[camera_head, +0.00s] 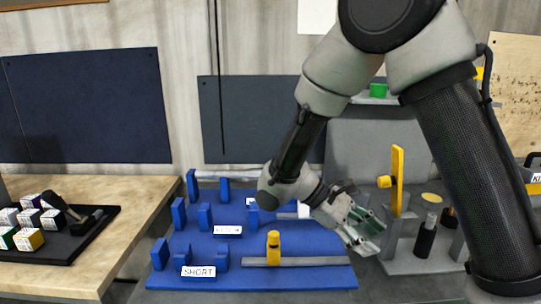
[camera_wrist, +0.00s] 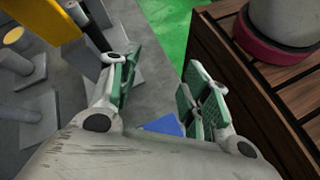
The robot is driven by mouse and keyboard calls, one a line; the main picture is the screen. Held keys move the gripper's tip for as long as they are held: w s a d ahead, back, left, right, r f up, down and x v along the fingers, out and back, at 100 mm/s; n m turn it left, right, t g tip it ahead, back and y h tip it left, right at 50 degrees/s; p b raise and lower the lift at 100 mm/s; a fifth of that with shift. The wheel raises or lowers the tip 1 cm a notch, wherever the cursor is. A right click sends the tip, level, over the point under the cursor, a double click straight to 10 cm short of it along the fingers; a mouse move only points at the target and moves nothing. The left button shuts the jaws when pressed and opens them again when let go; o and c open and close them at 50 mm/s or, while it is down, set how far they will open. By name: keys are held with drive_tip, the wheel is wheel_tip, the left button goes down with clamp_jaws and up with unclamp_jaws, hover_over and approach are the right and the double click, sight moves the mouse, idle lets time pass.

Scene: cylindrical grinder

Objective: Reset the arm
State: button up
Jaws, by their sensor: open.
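My arm reaches in from the upper right of the head view, bent at the elbow. My gripper (camera_head: 368,236) hangs above the right edge of a blue rack, tilted down to the right. In the wrist view my gripper (camera_wrist: 158,95) shows two fingers with green pads spread wide apart. Nothing is between the fingers. A grey surface and a strip of green floor show beyond them.
The blue rack (camera_head: 185,249) has upright posts, labels and a grey bar with a yellow collar (camera_head: 273,247). A grey machine with a yellow lever (camera_head: 397,180) stands close right of my gripper. A black tray (camera_head: 87,235) of boxes lies on the left wooden table (camera_head: 150,190).

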drive_tip(key=s+d+r+m+t+y, duration=0.8)
drive_tip(key=s+d+r+m+y, duration=0.1)
drive_tip(key=d+r, duration=0.4)
drive_tip(key=shift+s+d+r+m+y, duration=0.3)
drive_tip(key=shift+s+r+y, duration=0.35)
drive_tip(key=shift+s+y, duration=0.2)
